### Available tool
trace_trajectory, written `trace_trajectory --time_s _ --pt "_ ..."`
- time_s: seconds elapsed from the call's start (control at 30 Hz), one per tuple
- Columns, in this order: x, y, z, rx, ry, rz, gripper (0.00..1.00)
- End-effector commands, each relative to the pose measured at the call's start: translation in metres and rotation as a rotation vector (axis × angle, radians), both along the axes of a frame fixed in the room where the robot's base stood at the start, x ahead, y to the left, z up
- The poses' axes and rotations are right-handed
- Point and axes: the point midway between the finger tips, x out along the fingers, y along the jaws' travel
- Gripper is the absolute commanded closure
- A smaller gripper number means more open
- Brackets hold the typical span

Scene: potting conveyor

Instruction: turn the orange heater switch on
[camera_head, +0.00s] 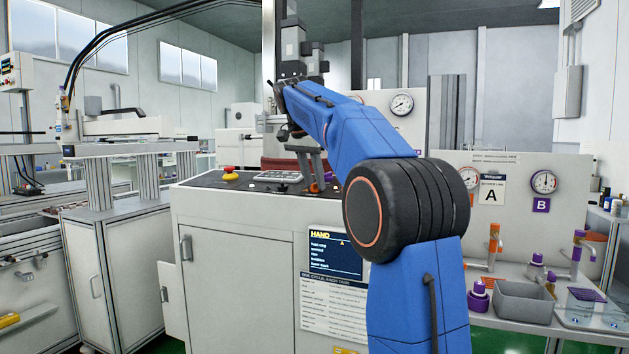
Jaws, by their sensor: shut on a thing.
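The orange heater switch (314,188) is a small orange knob on the dark top panel of the white cabinet. My gripper (313,180) points down at it from above, with its grey fingers at the knob. The gripper is shut on the orange switch. The fingers and the small size hide which way the switch is turned. My blue arm crosses the middle of the view and covers the panel to the right.
A red and yellow stop button (230,173) and a keypad (278,176) sit left of the switch on the panel. A purple knob (328,176) is close beside my gripper. A screen (335,255) marked HAND is on the cabinet front. A grey bin (524,301) stands at right.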

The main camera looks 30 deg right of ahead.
Motion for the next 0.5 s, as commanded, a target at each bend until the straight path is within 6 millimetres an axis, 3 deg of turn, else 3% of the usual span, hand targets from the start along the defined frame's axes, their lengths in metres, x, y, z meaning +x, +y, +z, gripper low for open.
trace_trajectory --time_s 0.5 --pt "0.0014 0.0006 0.0005 0.019 -0.027 -0.192 0.95"
